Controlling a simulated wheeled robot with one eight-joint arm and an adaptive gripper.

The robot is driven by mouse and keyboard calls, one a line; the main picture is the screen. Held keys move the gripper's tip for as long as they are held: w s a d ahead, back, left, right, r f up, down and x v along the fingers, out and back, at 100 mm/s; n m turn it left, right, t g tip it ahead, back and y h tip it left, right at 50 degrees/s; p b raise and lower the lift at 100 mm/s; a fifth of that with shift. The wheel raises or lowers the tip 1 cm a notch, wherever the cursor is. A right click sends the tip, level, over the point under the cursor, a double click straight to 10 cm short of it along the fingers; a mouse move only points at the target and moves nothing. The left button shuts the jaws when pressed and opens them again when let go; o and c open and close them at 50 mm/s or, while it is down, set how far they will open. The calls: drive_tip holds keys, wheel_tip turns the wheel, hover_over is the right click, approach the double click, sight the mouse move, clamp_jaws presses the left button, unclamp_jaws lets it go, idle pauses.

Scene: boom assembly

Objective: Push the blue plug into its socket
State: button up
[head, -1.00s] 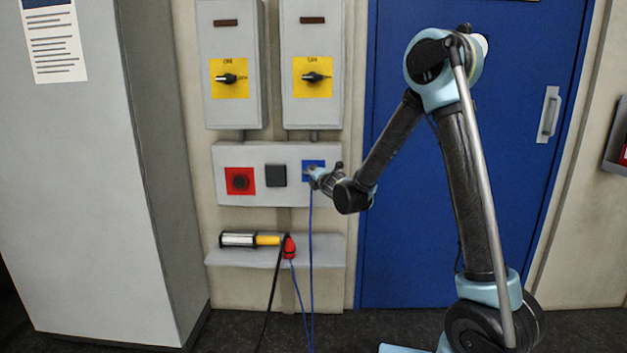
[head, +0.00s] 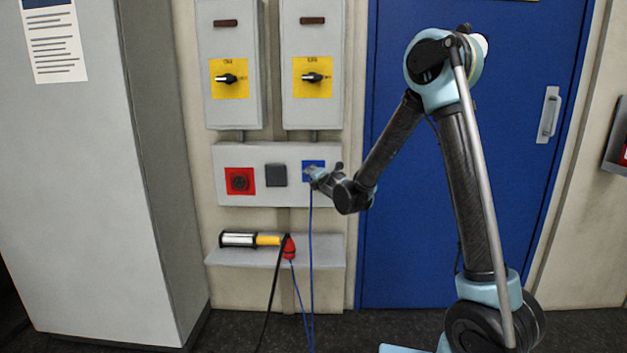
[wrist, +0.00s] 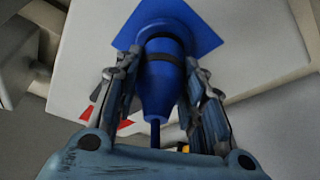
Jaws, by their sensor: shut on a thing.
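The blue plug (wrist: 159,87) is between the fingers of my gripper (wrist: 160,95) in the wrist view, and the gripper is shut on it. The plug's front meets the blue square socket plate (wrist: 200,27); how deep it sits I cannot tell. In the head view my gripper (head: 318,176) is at the blue socket plate (head: 312,164), at the right of the grey socket panel (head: 264,192). The plug is mostly hidden there by the gripper. Its blue cable (head: 311,265) hangs straight down past the shelf.
A red socket (head: 240,181) and a dark square cover (head: 276,175) sit left on the panel. Below, a shelf (head: 225,257) holds a lamp (head: 238,240) and a red plug (head: 289,247). Two switch boxes (head: 231,115) hang above. A blue door (head: 410,250) is behind my arm.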

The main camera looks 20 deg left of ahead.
drive_tip(key=shift+w+a, duration=0.15)
drive_tip(key=shift+w, duration=0.25)
drive_tip(key=o, duration=1.4)
drive_tip(key=shift+c, duration=0.2)
drive_tip(key=v, duration=1.2)
drive_tip(key=shift+w+f, duration=0.1)
drive_tip(key=shift+w, duration=0.05)
